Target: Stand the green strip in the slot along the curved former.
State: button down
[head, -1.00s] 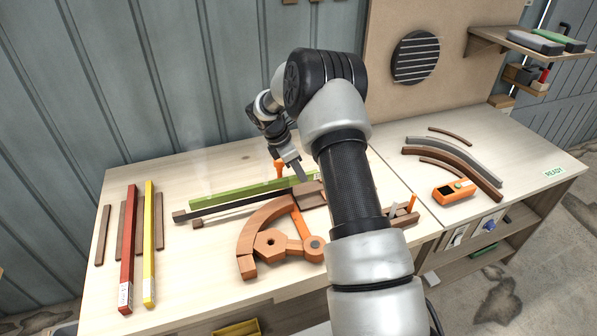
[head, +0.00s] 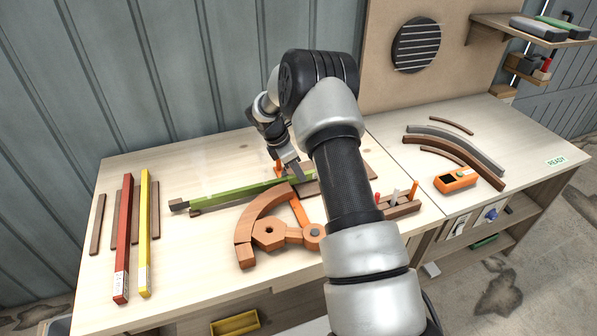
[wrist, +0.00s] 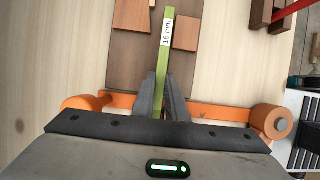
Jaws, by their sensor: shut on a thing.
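The green strip (head: 235,193) is straight and runs across the bench behind the curved wooden former (head: 247,230). My gripper (head: 298,173) is shut on the strip near its right end. In the wrist view my gripper's fingers (wrist: 162,92) pinch it, and the strip (wrist: 165,50) reaches away on edge with a "16 mm" label. A dark bar with a small end block (head: 179,205) lies along the strip, mostly hidden by it. I cannot make out the slot, nor whether the strip touches the bench. My arm hides the right part of the fixture.
A red strip (head: 124,240) and a yellow strip (head: 145,235) lie at the left. Orange clamp parts (head: 300,212) stand close to the gripper.

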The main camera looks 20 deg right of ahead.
jog(key=shift+f, duration=0.2)
jog(key=c, duration=1.7)
grip_release()
jog(key=v, duration=1.7)
jog(key=s+a+r+m+t+p, duration=0.1)
jog(key=s+r+m, duration=0.15)
jog(key=r, duration=0.35)
jog(key=s+a+r+m, duration=0.1)
jog(key=s+r, duration=0.3)
jog(key=r, duration=0.1)
jog(key=s+a+r+m+t+y+p, duration=0.1)
jog(key=s+a+r+m+t+y, duration=0.1)
jog(key=s+r+m, duration=0.55)
jog(key=s+a+m+t, duration=0.1)
jog(key=s+m, duration=0.1)
jog(key=s, duration=0.5)
jog(key=s+m+y+p, duration=0.1)
jog(key=s+m, duration=0.1)
jog(key=s, duration=0.5)
jog(key=s+a+m+t+y, duration=0.1)
jog(key=s+m, duration=0.2)
jog(key=s, duration=0.4)
jog(key=shift+s+a+r+t+p, duration=0.25)
jog(key=shift+s+a+t+p, duration=0.05)
jog(key=shift+a+p, duration=0.05)
